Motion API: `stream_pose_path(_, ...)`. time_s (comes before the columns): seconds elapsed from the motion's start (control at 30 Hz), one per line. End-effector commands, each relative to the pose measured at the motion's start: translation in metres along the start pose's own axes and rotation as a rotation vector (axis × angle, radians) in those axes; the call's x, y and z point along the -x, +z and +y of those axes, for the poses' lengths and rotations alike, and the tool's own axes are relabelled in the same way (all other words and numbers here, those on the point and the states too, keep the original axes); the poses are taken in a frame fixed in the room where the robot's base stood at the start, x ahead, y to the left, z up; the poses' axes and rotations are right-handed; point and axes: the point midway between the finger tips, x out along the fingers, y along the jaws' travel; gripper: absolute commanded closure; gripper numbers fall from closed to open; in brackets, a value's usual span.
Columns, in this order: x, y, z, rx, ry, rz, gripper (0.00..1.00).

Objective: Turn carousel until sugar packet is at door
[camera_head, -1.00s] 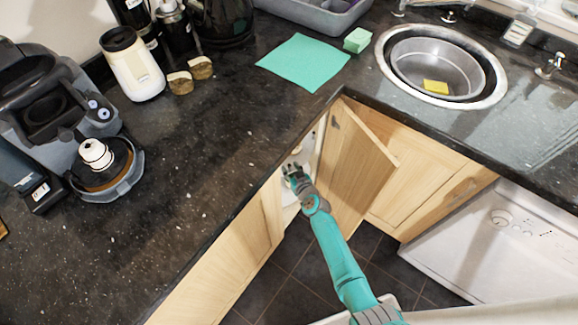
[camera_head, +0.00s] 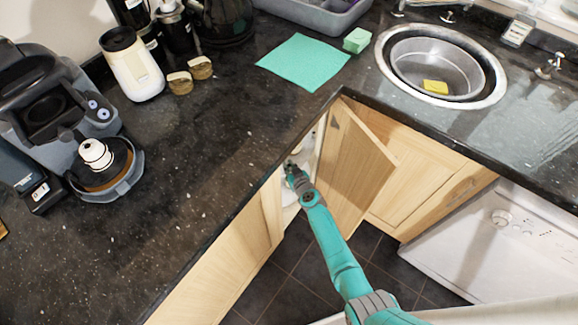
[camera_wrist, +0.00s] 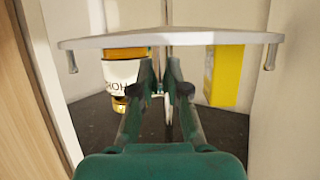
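In the wrist view, which looks upside down, the carousel's pale tray (camera_wrist: 110,42) spans the picture inside the open corner cupboard. Short pegs stand at its rim, one on the left (camera_wrist: 72,62) and one on the right (camera_wrist: 270,57). A honey jar (camera_wrist: 121,72) and a yellow packet (camera_wrist: 227,78) stand on the tray. I cannot read whether the packet is sugar. My gripper (camera_wrist: 164,72) has its fingers at the tray, between jar and packet in the picture. The narrow space between the fingers does not show clearly whether they hold something. In the head view, my gripper (camera_head: 292,170) is at the cupboard opening.
The cupboard door (camera_head: 350,165) stands open to the right of my arm. The worktop edge (camera_head: 262,188) runs above the opening on the left. Cupboard walls (camera_wrist: 285,110) flank the tray. A white appliance (camera_head: 490,245) stands at the right. Dark floor (camera_head: 300,270) is clear below.

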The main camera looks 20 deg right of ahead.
Motion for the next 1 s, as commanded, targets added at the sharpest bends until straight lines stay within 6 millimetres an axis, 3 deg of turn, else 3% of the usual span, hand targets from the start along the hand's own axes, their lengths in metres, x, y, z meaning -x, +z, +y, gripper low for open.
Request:
stream_pose_path(0.47,0.000,0.000,0.003,0.005,-0.014,0.000,1.00)
stream_pose_path(1.0,-0.004,-0.002,0.031,0.051,-0.120,0.000,1.00)
